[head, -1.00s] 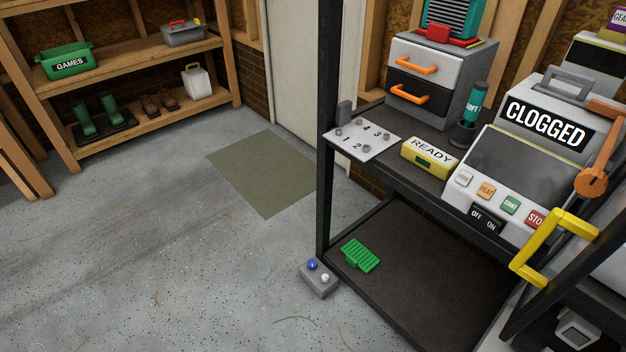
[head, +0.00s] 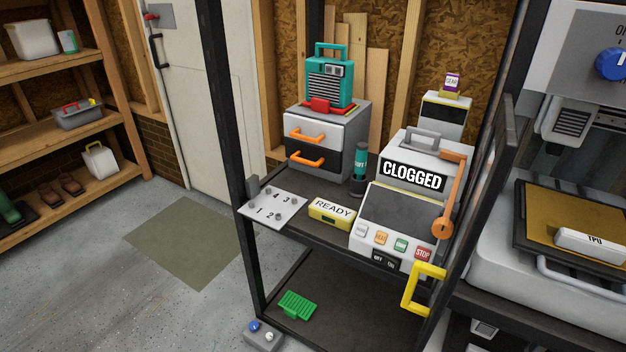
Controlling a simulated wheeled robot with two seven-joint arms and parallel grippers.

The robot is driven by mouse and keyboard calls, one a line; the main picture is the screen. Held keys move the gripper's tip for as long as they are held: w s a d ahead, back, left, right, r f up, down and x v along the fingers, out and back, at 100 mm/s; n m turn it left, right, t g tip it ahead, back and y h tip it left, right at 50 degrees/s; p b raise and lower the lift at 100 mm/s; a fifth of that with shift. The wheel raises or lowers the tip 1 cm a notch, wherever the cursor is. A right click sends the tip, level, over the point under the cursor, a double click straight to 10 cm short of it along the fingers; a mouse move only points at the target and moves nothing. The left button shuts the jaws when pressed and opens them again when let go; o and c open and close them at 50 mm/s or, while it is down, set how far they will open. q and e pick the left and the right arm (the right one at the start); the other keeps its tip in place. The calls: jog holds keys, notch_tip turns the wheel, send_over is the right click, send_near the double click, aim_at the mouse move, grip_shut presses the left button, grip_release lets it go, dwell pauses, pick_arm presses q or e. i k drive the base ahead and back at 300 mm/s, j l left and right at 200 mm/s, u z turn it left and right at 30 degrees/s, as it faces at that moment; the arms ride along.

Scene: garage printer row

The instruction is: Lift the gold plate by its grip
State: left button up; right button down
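The gold plate (head: 541,210) lies at the right edge of the head view, on the light grey bed of a large printer (head: 495,255). It has a dark border, and its right part is cut off by the picture edge. A white block marked TPU (head: 590,243) sits on its front part. A pale grey bar (head: 570,279) runs along the front below the plate; I cannot tell whether it is the plate's grip or part of the printer. Neither of my grippers is in view.
A dark rack (head: 330,227) left of the printer holds a machine labelled CLOGGED (head: 405,212), a yellow READY box (head: 331,209) and a drawer unit (head: 322,142). A yellow handle (head: 409,290) juts out at its front right. The floor at the left (head: 100,290) is clear.

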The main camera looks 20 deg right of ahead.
aim_at(593, 231)
jog(key=z, duration=2.15)
jog(key=i+u, duration=0.45)
jog(key=i+l+u, duration=0.2)
jog(key=u, duration=0.2)
jog(key=k+z, duration=0.2)
jog(key=i+u, duration=0.3)
